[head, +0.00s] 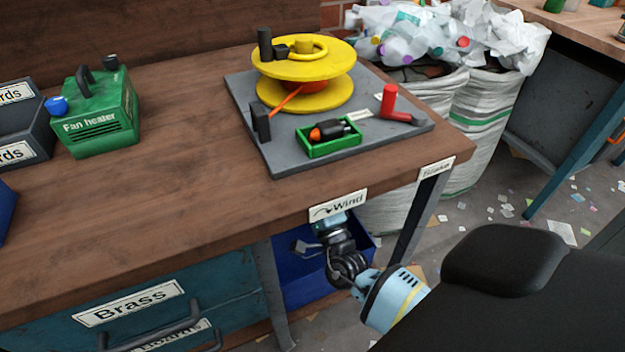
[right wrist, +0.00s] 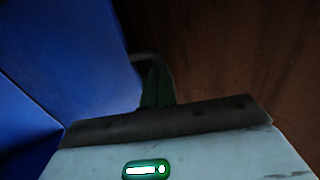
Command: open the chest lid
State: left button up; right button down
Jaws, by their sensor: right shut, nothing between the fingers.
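No chest lid can be clearly made out in either view. A dark blue box (head: 300,288) stands under the bench, partly hidden by the bench edge and my right arm; I cannot tell whether it is the chest. My right arm reaches in from the lower right, and its end goes under the bench edge by the Wind label. In the right wrist view my right gripper (right wrist: 157,90) is dark and shut, with nothing held. Blue panels (right wrist: 75,60) are on its left and a brown wooden surface (right wrist: 240,60) on its right. My left gripper is out of view.
The bench (head: 180,190) carries a green fan heater (head: 100,118) and a grey board (head: 270,155) with a yellow spool (head: 305,68). Brass drawers (head: 128,304) are below. A bench leg (head: 418,215) stands beside my right arm. Filled sacks (head: 488,120) stand behind.

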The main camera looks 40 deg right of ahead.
jog(key=shift+g, duration=0.6)
jog(key=w+r+p, duration=0.1)
jog(key=p, duration=0.1)
jog(key=w+r+p, duration=0.2)
jog(key=shift+w+d, duration=0.1)
jog(key=shift+d, duration=0.3)
jog(key=shift+f, duration=0.1)
jog(key=shift+f, duration=0.1)
